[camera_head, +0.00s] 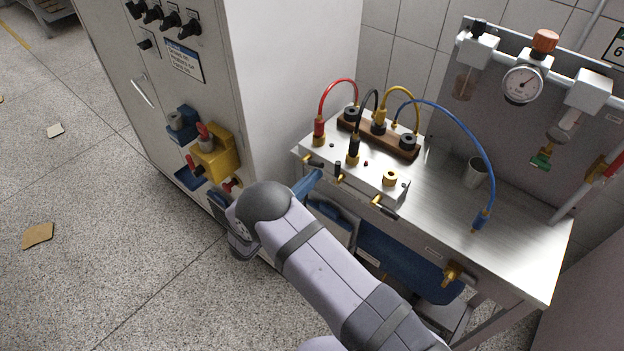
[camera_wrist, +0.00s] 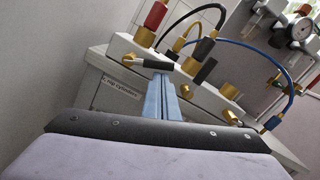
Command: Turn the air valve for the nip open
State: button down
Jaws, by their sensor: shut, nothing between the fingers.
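The white valve block (camera_head: 375,180) sits at the front edge of the steel bench and carries several small brass valves with black levers. Its left valve (camera_head: 310,160) is nearest my gripper. In the wrist view this valve has a brass body (camera_wrist: 128,60) and a black lever (camera_wrist: 152,65) lying sideways to the right. A label (camera_wrist: 121,86) below it seems to read "nip cylinders". My gripper (camera_head: 319,172) has its blue fingers shut and empty. In the wrist view the fingertips (camera_wrist: 163,77) are just below the lever's right end; I cannot tell whether they touch it.
Red (camera_head: 336,82), black, yellow and blue (camera_head: 470,128) hoses arch above the bench (camera_head: 520,250). A cup (camera_head: 475,172) stands on it. A gauge (camera_head: 523,84) hangs behind. A grey cabinet (camera_head: 160,90) with a yellow box (camera_head: 222,160) stands left.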

aim_at(302, 160)
jog(key=shift+r+n+p, duration=0.3)
jog(key=shift+r+n, duration=0.05)
jog(key=shift+n, duration=0.25)
jog(key=r+n+p, duration=0.1)
jog(key=n, duration=0.2)
jog(key=w+a+r+n+p, duration=0.1)
jog(key=r+n, duration=0.1)
jog(key=n, duration=0.2)
jog(key=w+a+r+n+y+p, duration=0.1)
jog(key=n, duration=0.3)
jog(key=shift+w+a+r+p, duration=0.2)
jog(key=shift+r+p, duration=0.1)
jog(key=shift+r, duration=0.1)
jog(key=shift+w+a, duration=0.1)
dwell(0.4)
dwell(0.3)
jog(key=s+a, duration=0.4)
jog(key=s, duration=0.6)
jog(key=shift+s+a, duration=0.25)
jog(key=shift+s, duration=0.15)
